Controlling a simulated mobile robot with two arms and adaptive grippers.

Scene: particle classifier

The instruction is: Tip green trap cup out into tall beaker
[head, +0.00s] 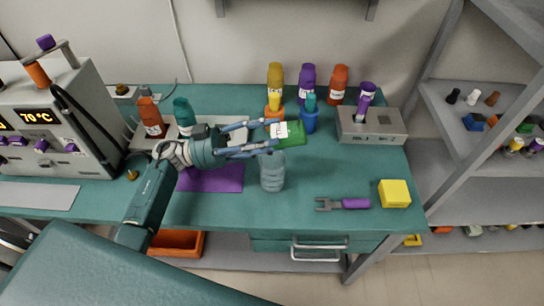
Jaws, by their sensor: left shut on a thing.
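The green trap cup (294,138) has a white label and lies on its side, tipped over, between the fingers of my left gripper (277,132). My left gripper is shut on it, reaching in from the left. The tall beaker (272,176) is clear grey-blue and stands upright on the bench, just below the cup in the picture. The lower finger passes close to the beaker's rim. I cannot tell whether the cup's mouth is over the beaker, and its contents are hidden. My right gripper is not in view.
Yellow, purple and orange bottles (338,82) stand along the back of the teal bench (330,175). A grey block (385,133) holds a purple-capped tube. A purple-handled fork (354,203) and yellow block (394,194) lie at right. A purple mat (215,181) lies left of the beaker.

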